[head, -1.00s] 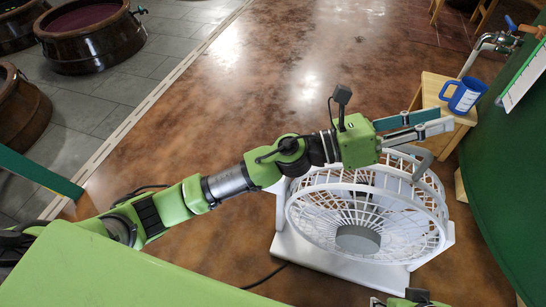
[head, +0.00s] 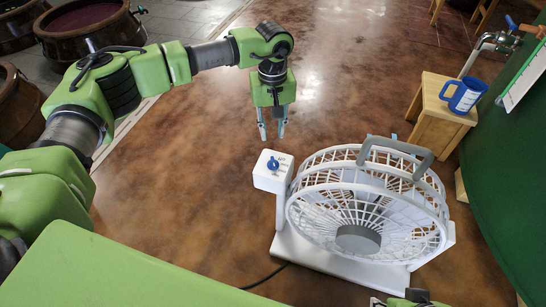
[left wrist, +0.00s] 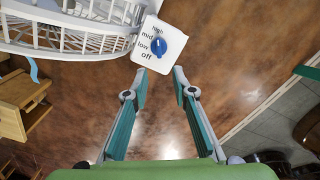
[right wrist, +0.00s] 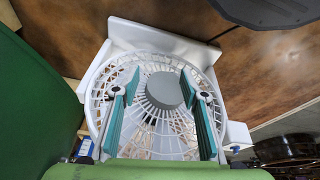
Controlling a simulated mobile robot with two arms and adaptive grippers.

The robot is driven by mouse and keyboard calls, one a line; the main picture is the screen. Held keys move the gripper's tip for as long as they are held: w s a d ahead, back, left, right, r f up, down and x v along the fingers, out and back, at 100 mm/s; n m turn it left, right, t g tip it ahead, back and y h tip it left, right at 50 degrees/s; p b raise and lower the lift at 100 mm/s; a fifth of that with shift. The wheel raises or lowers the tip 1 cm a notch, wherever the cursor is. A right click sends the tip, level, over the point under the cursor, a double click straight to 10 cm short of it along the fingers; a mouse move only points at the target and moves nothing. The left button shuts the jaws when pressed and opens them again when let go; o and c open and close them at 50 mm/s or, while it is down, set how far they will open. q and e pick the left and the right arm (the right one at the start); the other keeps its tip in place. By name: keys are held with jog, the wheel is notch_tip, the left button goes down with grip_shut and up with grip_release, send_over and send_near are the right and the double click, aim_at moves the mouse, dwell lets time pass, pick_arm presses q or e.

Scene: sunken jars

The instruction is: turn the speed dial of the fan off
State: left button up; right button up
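The white fan (head: 360,238) stands on the floor, its round grille tilted upward. On its left post is a white box with the blue speed dial (head: 273,164). In the left wrist view, the dial (left wrist: 158,48) has the labels high, mid, low and off beside it. I cannot tell which label it points to. My left gripper (head: 272,137) points down, open and empty, just behind the dial box and apart from it. My right gripper (right wrist: 160,75) is open in the right wrist view, with the fan grille (right wrist: 150,120) beyond its fingers.
A grey handle (head: 400,148) arches over the fan's top. A wooden stool (head: 438,115) with a blue mug (head: 464,96) stands at right, beside a green wall (head: 510,190). A cable (head: 265,278) runs from the fan's base. The brown floor behind the dial is clear.

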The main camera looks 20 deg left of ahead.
pick_arm(q)
jog(key=b, duration=0.1)
send_over(273, 160)
notch_tip(273, 160, down, 6)
jog(key=shift+s+f, duration=0.1)
notch_tip(273, 160, down, 5)
jog(key=shift+r+b, duration=0.1)
jog(key=shift+b, duration=0.3)
jog(key=shift+f, duration=0.6)
pick_arm(e)
jog(key=w+a+r+t+y, duration=0.1)
jog(key=w+a+t, duration=0.1)
jog(key=w, duration=0.5)
jog(key=shift+w+a+r+t, duration=0.15)
jog(key=shift+w+r+t, duration=0.2)
jog(key=shift+t, duration=0.55)
pick_arm(q)
grip_shut()
